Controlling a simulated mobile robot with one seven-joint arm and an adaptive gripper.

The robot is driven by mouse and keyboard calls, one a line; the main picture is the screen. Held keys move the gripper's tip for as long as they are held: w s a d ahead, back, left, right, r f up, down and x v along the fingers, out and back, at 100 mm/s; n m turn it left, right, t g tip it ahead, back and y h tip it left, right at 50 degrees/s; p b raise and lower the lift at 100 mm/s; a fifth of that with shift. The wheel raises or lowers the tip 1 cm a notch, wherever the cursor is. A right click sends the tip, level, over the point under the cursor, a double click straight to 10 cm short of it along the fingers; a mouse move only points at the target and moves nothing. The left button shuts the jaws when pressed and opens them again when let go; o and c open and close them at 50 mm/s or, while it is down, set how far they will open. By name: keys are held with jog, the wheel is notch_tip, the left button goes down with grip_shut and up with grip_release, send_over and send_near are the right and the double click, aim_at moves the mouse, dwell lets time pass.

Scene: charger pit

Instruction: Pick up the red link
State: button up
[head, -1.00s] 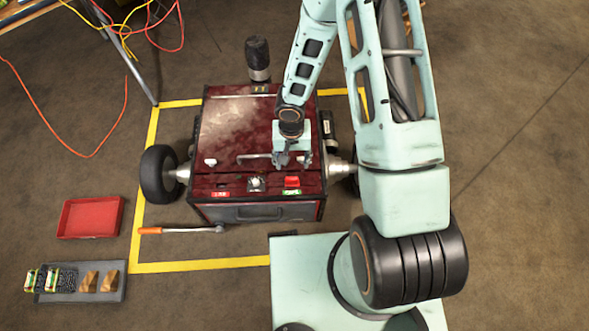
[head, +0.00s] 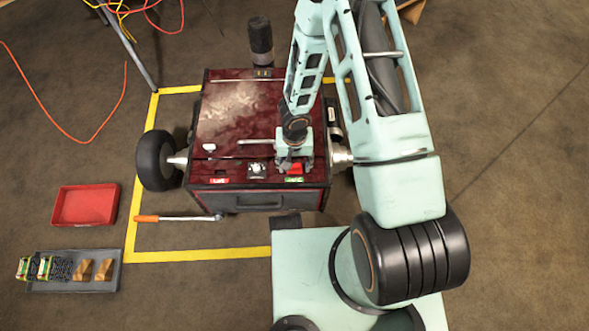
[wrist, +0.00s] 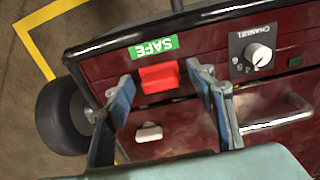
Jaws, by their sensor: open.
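The red link (wrist: 159,78) is a small red block on the dark red machine (head: 238,118). In the wrist view it lies beside a green SAFE label (wrist: 153,47). In the head view the red link (head: 295,169) shows at the machine's front right edge, partly hidden by my gripper (head: 293,166). In the wrist view my gripper (wrist: 163,82) is open, with one finger on each side of the link and gaps between. I cannot tell whether the fingertips are at the link's height.
A channel knob (wrist: 258,57) sits beside the link, with a metal handle (wrist: 285,118) near it. A wrench with an orange grip (head: 180,218) lies on the floor. A red tray (head: 84,222) and a grey tray (head: 75,286) of parts stand left.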

jog(key=c, duration=1.2)
jog(key=shift+c, duration=0.2)
jog(key=shift+r, duration=0.1)
